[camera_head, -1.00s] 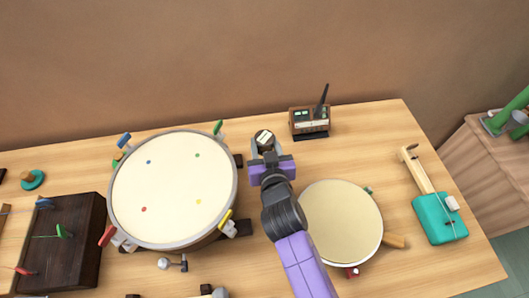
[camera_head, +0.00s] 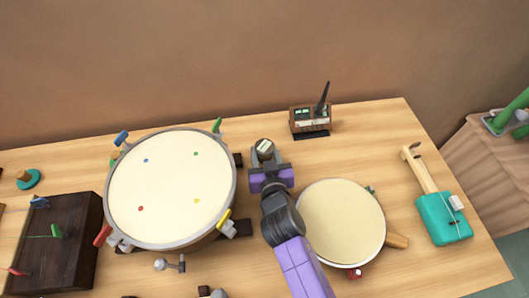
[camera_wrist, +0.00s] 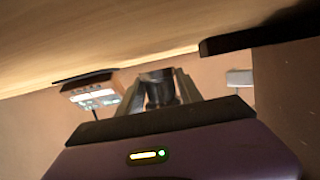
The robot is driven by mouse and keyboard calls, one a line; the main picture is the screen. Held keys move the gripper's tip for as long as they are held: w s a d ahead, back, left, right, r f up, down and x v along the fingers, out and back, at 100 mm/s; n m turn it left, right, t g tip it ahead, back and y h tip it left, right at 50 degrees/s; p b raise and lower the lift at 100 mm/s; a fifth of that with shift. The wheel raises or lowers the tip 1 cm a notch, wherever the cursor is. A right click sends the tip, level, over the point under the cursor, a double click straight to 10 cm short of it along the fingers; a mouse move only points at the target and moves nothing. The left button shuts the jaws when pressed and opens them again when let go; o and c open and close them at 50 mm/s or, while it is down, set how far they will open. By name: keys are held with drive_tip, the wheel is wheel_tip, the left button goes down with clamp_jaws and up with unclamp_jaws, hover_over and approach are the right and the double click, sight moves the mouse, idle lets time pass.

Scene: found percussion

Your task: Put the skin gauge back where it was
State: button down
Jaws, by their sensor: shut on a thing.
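The skin gauge seems to be the small dark round thing with a pale face (camera_head: 265,149) at the fingertips of my gripper (camera_head: 264,158). My gripper is shut on it, between the large drum and the radio-like box. In the wrist view a dark cylindrical body (camera_wrist: 160,88) sits between the two grey fingers. How far it is above the table cannot be told. The large drum (camera_head: 170,188) with coloured dots on its pale skin stands to the left.
A brown box with a black antenna (camera_head: 310,118) stands at the back right of my gripper. A smaller drum (camera_head: 341,222) lies right of my arm. A teal stringed instrument (camera_head: 442,218) lies far right. Bare table (camera_head: 365,140) shows behind the small drum.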

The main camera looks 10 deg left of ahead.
drive_tip(key=shift+s+f, duration=0.1)
drive_tip(key=shift+f, duration=0.3)
drive_tip(key=c, duration=0.8)
unclamp_jaws()
drive_tip(key=shift+s+f, duration=0.1)
drive_tip(key=shift+f, duration=0.1)
drive_tip(key=shift+r, duration=0.1)
drive_tip(key=shift+r+p, duration=0.55)
drive_tip(key=shift+p, duration=0.15)
drive_tip(key=b+v, duration=0.1)
drive_tip(key=v, duration=0.9)
drive_tip(key=shift+s+d+r, duration=0.15)
drive_tip(key=shift+s+r, duration=0.05)
drive_tip(key=shift+s+d+r, duration=0.1)
drive_tip(key=shift+s+r, duration=0.1)
drive_tip(key=shift+s, duration=0.3)
drive_tip(key=shift+r, duration=0.1)
